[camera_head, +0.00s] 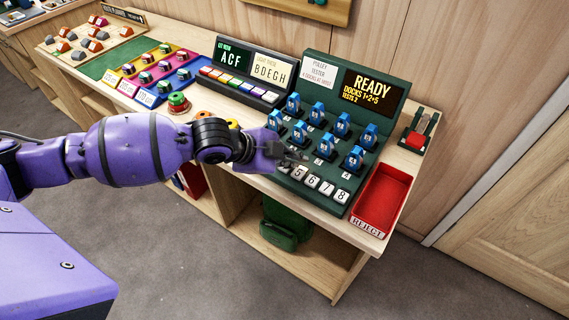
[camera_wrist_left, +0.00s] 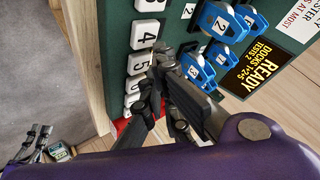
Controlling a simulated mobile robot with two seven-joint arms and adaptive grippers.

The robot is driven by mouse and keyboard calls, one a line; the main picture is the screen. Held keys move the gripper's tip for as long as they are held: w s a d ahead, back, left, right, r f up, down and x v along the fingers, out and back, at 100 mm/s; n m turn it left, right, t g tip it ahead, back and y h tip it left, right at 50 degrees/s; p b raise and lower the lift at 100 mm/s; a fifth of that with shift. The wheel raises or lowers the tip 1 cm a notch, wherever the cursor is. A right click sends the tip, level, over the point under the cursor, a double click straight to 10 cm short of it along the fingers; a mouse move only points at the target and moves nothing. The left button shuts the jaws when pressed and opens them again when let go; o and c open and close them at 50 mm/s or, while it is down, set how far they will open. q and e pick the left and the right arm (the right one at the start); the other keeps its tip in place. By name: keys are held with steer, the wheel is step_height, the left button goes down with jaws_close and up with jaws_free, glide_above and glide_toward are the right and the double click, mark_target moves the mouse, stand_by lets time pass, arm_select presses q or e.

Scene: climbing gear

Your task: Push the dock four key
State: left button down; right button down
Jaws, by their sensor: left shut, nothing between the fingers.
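The green pulley tester (camera_head: 300,205) has a row of white number keys along its front edge. In the head view my left gripper (camera_head: 299,158) is over the left end of this row and hides the lower-numbered keys. In the left wrist view the dock four key (camera_wrist_left: 138,62) is white with a black 4, between the three key (camera_wrist_left: 145,34) and the five key (camera_wrist_left: 133,83). There my left gripper (camera_wrist_left: 157,82) is shut and empty, with its fingertips close beside the four and five keys. I cannot tell whether they touch.
Blue pulleys (camera_head: 340,124) stand in docks behind the keys. The display (camera_head: 366,87) reads READY, DOCKS 1+2+5, TESTS 2. A red reject tray (camera_head: 382,200) is at the right. A grey jointed shape (camera_wrist_left: 38,142) at lower left may be my right gripper.

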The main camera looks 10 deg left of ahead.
arm_select(q)
steer(key=shift+f, duration=0.25)
arm_select(e)
steer(key=shift+d, duration=0.15)
arm_select(q)
steer(key=shift+f, duration=0.1)
arm_select(e)
steer(key=shift+s+d, duration=0.1)
